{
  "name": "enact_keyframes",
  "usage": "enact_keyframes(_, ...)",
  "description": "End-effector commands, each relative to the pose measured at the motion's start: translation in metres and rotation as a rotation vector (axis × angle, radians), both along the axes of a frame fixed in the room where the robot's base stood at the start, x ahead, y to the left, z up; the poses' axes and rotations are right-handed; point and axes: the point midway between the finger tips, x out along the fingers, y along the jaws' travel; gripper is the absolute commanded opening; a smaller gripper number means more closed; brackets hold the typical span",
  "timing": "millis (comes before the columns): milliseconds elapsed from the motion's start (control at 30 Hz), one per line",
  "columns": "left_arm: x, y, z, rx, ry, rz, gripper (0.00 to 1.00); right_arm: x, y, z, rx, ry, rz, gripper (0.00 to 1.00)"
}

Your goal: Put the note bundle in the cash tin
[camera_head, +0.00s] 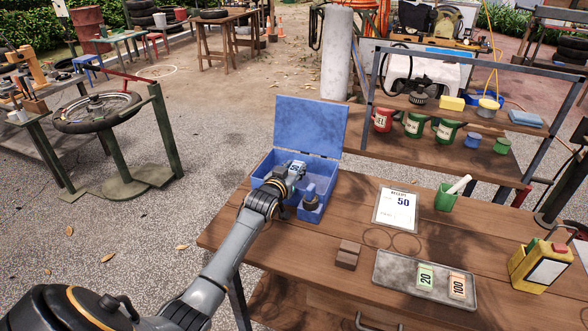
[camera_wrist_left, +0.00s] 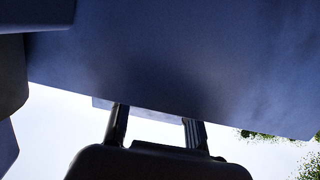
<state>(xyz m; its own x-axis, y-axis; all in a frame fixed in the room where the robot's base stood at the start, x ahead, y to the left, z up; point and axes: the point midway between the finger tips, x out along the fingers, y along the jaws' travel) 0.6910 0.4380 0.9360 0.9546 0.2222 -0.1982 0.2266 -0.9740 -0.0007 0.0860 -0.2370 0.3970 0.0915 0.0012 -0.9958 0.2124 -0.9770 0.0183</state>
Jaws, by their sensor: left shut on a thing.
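The blue cash tin (camera_head: 331,175) stands at the left end of the wooden workbench, its lid (camera_head: 310,122) raised at the back. My left gripper (camera_head: 290,178) is over the tin's opening, shut on a pale note bundle marked 50 (camera_head: 297,167). The bundle is partly hidden by the gripper, and I cannot tell whether it touches the tin's floor. A small dark object (camera_head: 311,195) sits at the tin's front right. In the left wrist view the fingers (camera_wrist_left: 157,128) show below a large blue surface, and the bundle is not clear. My right gripper is out of view.
A grey tray (camera_head: 390,274) holds a green bundle marked 20 (camera_head: 425,278) and an orange one marked 100 (camera_head: 457,286). A receipt sheet marked 50 (camera_head: 396,208), a green cup (camera_head: 445,198), wooden blocks (camera_head: 347,254) and a yellow device (camera_head: 541,266) also stand on the bench.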

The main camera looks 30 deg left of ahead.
Motion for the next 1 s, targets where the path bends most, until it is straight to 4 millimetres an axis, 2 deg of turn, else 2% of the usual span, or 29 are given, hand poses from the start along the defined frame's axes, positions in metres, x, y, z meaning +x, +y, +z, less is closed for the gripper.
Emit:
enact_keyframes(433,0.000,0.000,-0.012,0.000,0.001,0.000,0.16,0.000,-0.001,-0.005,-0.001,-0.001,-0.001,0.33)
enact_keyframes(467,0.000,0.000,-0.012,0.000,0.001,0.000,0.37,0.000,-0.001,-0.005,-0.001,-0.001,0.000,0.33)
enact_keyframes(567,0.000,0.000,-0.012,0.000,0.002,0.000,0.56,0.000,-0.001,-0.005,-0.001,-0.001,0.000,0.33)
enact_keyframes(867,0.000,0.000,-0.011,0.000,0.001,0.000,0.56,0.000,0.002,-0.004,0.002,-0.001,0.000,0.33)
enact_keyframes(1000,0.000,0.000,0.003,0.000,-0.001,0.000,0.56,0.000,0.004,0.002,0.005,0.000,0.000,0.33)
